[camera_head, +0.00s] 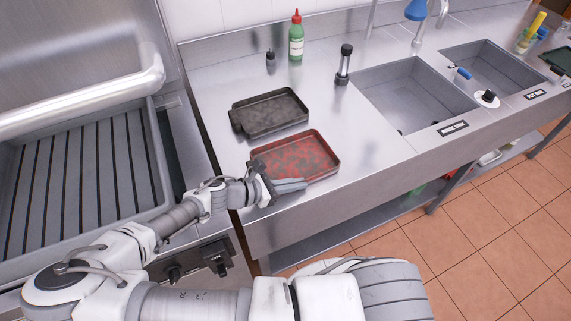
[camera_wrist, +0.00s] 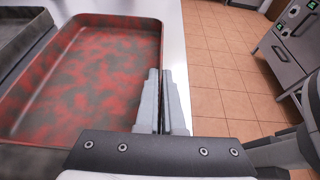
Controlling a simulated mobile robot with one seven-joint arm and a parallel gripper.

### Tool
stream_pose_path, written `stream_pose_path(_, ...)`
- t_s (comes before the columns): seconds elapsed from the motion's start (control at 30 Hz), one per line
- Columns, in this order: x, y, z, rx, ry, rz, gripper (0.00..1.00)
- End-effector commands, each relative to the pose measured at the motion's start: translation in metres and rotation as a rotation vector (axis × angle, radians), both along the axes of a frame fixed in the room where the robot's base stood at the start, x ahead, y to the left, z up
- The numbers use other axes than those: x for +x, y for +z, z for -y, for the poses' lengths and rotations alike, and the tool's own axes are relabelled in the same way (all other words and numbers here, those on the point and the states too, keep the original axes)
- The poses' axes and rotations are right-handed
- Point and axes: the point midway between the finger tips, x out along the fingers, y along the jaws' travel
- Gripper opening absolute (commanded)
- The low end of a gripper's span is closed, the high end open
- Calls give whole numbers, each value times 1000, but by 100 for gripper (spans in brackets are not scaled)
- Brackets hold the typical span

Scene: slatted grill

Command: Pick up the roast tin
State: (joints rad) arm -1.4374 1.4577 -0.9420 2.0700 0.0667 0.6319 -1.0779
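A shallow rectangular roast tin (camera_head: 300,153) with a mottled red and dark inside rests on the steel counter near its front edge. It fills the left of the wrist view (camera_wrist: 95,75). My gripper (camera_head: 297,186) is at its front wall. In the wrist view my gripper's fingers (camera_wrist: 163,85) are close together, one on each side of the tin's wall, with only a thin gap between them. They look shut on that wall. The fingers hide part of the wall. The tin looks level, on the counter.
A second, dark grey tin (camera_head: 268,113) lies just behind the red one. A green bottle (camera_head: 296,40), a small dark bottle (camera_head: 271,62) and a pepper mill (camera_head: 344,66) stand behind. A sink (camera_head: 415,95) is to the right, a slatted grill (camera_head: 85,180) to the left.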

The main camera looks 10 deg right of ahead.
Motion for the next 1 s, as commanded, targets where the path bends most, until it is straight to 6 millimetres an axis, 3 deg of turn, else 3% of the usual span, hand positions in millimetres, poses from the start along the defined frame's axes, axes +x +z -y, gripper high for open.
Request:
stream_pose_path(0.7, 0, 2, 0, 0, 0, 1, 0)
stream_pose_path(1.0, 0, 23, 0, 3, -3, 4, 0)
